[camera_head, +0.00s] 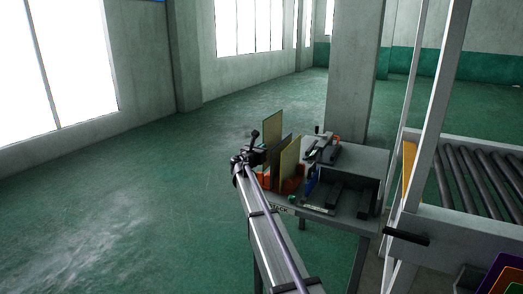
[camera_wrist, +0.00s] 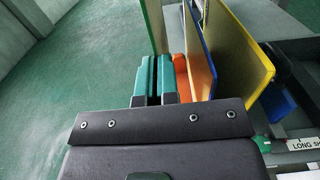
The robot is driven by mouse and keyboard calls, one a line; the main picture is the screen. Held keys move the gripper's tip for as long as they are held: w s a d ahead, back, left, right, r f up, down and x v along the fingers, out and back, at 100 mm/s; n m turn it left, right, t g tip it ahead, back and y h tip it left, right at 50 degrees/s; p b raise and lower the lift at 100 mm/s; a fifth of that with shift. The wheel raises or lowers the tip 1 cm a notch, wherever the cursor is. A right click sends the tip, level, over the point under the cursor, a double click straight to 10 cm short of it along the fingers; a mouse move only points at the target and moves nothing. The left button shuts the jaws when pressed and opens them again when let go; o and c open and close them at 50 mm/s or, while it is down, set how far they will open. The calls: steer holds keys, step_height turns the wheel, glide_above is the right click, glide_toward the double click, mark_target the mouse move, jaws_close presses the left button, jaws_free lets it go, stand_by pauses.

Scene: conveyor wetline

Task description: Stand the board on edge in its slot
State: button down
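A green-edged yellow board (camera_head: 272,129) stands on edge, higher than the boards beside it in the head view. My gripper (camera_head: 260,156) is at its lower left. In the wrist view the teal fingers (camera_wrist: 155,78) are close together, and the board (camera_wrist: 155,22) rises from the narrow gap between them, so they look shut on it. The board's lower edge is hidden. An orange rack (camera_head: 294,185) on the bench holds other upright boards; part of the rack (camera_wrist: 201,74) shows just right of the fingers. The slot itself is hidden.
A roller conveyor (camera_head: 480,180) is farther right. Open green floor lies left.

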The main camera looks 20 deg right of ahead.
steer(key=shift+f, duration=0.2)
steer(key=shift+f+b, duration=0.35)
steer(key=shift+b, duration=0.2)
step_height(320, 180, down, 6)
steer(key=b, duration=0.6)
steer(key=shift+f, duration=0.2)
stand_by(1.2)
steer(key=c, duration=1.8)
jaws_free()
steer(key=shift+o, duration=1)
steer(key=shift+s+a, duration=0.1)
steer(key=v, duration=0.4)
steer(key=shift+s+a, duration=0.1)
